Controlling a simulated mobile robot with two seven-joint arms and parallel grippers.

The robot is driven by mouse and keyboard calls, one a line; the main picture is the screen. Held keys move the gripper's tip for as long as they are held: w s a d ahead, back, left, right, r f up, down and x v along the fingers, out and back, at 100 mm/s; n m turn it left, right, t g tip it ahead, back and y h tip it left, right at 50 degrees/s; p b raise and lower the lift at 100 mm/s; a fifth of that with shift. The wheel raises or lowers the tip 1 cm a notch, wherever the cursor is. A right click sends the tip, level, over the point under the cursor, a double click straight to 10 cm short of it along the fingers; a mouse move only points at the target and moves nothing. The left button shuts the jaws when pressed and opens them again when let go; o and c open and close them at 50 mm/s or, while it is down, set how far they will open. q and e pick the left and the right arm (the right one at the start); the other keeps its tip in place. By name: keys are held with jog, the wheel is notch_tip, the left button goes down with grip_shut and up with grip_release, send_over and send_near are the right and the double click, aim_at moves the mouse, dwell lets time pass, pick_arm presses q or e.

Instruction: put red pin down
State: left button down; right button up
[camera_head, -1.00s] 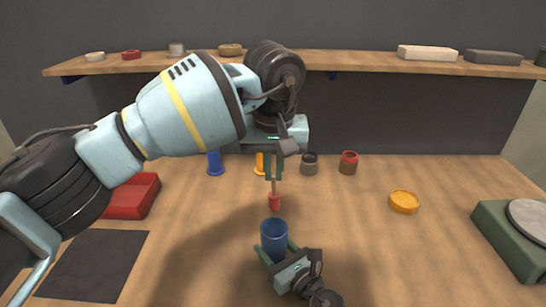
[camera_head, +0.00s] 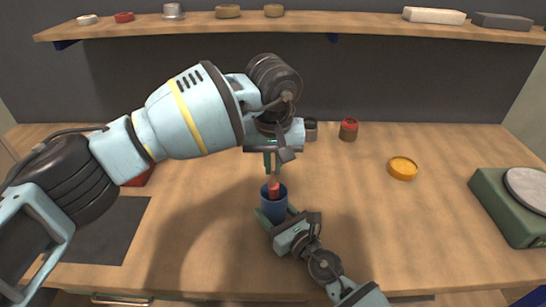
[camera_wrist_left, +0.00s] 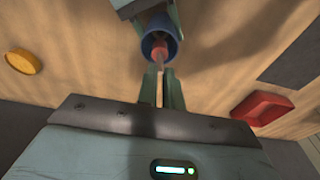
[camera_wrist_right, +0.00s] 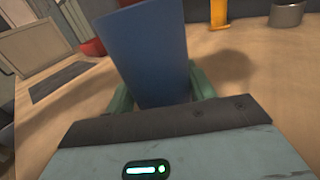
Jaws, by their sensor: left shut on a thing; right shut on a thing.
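The red pin (camera_head: 273,189) hangs red end down from my left gripper (camera_head: 273,164), which is shut on its thin upper part. Its red end is at the mouth of the blue cup (camera_head: 274,207), partly inside the rim; how deep it reaches is hidden. The left wrist view also shows the red pin (camera_wrist_left: 159,50) inside the outline of the blue cup's rim (camera_wrist_left: 146,46). My right gripper (camera_wrist_right: 163,88) is shut around the blue cup (camera_wrist_right: 148,50) and holds it upright; whether the cup touches the table is unclear.
A red tray (camera_head: 138,179) and dark mat (camera_head: 100,232) lie at left, partly behind my left arm. A red-topped jar (camera_head: 348,130) and grey cup (camera_head: 311,130) stand behind. An orange dish (camera_head: 402,168) and green scale (camera_head: 490,205) are at right. A loaded shelf (camera_head: 330,31) spans the back.

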pick_arm(q)
jog(key=c, duration=1.5)
grip_release()
jog(key=shift+r, duration=0.1)
jog(key=shift+r, duration=3.4)
pick_arm(e)
jog(key=o, duration=1)
jog(key=shift+o, duration=0.2)
